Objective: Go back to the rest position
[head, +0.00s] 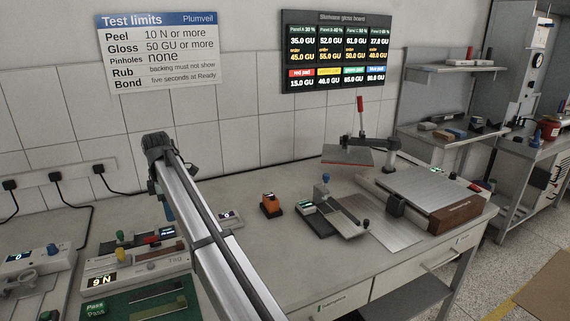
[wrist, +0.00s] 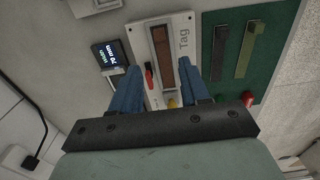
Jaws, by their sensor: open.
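My gripper (wrist: 158,92) is open and empty in the wrist view, its two blue fingers spread apart. Between and beyond the fingers is a white tester marked "Tag" (wrist: 183,72) with a brown strip on it. In the head view my arm rises from the bottom middle to an elbow at upper left, and it hides part of the bench. A small blue part of my gripper (head: 169,212) shows beside the arm there; its fingertips cannot be made out in that view.
The white tester (head: 150,262), a green mat marked "Pass" (head: 140,305) and another device (head: 35,265) stand at left. An orange block (head: 271,205), a metal fixture (head: 335,215) and a press with a red handle (head: 360,135) stand at right. A wall runs behind.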

